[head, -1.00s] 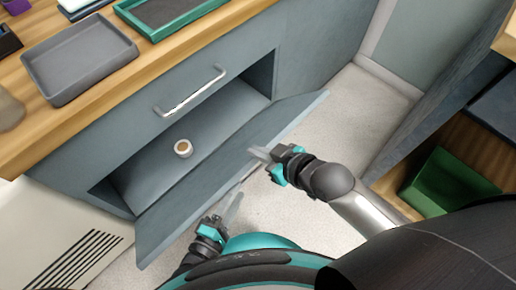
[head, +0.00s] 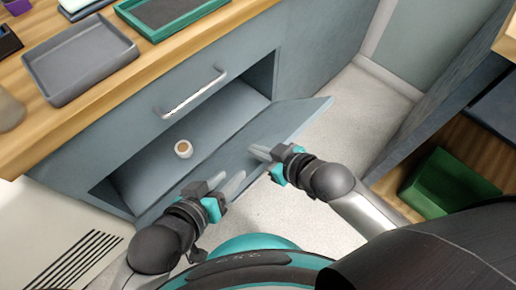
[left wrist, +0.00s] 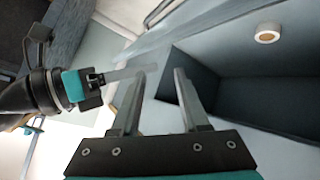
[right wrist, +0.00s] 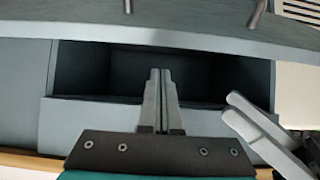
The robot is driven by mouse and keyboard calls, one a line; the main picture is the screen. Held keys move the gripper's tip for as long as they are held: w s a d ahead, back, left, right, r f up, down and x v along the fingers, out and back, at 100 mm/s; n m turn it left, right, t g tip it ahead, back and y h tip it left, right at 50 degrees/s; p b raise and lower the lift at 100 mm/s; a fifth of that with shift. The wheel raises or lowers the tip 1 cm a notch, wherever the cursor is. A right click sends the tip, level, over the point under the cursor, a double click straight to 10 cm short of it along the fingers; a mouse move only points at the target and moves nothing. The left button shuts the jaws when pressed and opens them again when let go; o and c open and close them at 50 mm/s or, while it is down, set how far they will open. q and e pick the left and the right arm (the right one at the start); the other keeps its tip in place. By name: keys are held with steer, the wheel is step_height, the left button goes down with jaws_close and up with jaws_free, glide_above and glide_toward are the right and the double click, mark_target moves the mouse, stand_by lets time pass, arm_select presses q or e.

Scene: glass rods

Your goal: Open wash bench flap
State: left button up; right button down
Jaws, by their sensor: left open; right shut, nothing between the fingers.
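The wash bench flap (head: 292,117) is a grey-blue panel tilted outward from the bench front, with the compartment (head: 228,110) open behind it. My left gripper (head: 242,181) is open and empty, with its fingers over the flap's near part. Its spread fingers also show in the left wrist view (left wrist: 160,72). My right gripper (head: 254,153) is shut and empty, its tips over the flap's outer edge area. In the right wrist view its fingers (right wrist: 160,75) meet in front of the dark opening. Whether either gripper touches the flap cannot be told.
A small white round cup (head: 183,149) with brown inside sits in the opening. A bar handle (head: 192,97) is on the panel above. A grey tray (head: 80,64) and a green-rimmed tray (head: 158,30) lie on the counter. A green bin (head: 440,183) stands right.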

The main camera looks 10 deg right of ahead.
arm_select(q)
steer(key=w+a+r+m+t+y, duration=0.1)
steer(key=w+a+r+t+y, duration=0.15)
steer(key=w+a, duration=0.2)
arm_select(e)
steer(key=w+a+r, duration=0.3)
steer(key=w+r, duration=0.1)
steer(key=f+v, duration=0.1)
steer(key=v, duration=0.9)
steer(key=s+d+f+m+g+h+p, duration=0.4)
steer(key=s+d+m+h+p, duration=0.15)
steer(key=d, duration=0.25)
arm_select(q)
step_height(320, 180, up, 11)
steer(key=s+a+p, duration=0.1)
steer(key=p, duration=0.3)
steer(key=shift+t+h+p, duration=0.35)
steer(key=shift+h, duration=0.1)
arm_select(e)
steer(key=s+f+g, duration=0.1)
steer(key=s+f, duration=0.2)
steer(key=f, duration=0.6)
steer(key=shift+f+g+h, duration=0.35)
steer(key=shift+f+g, duration=0.05)
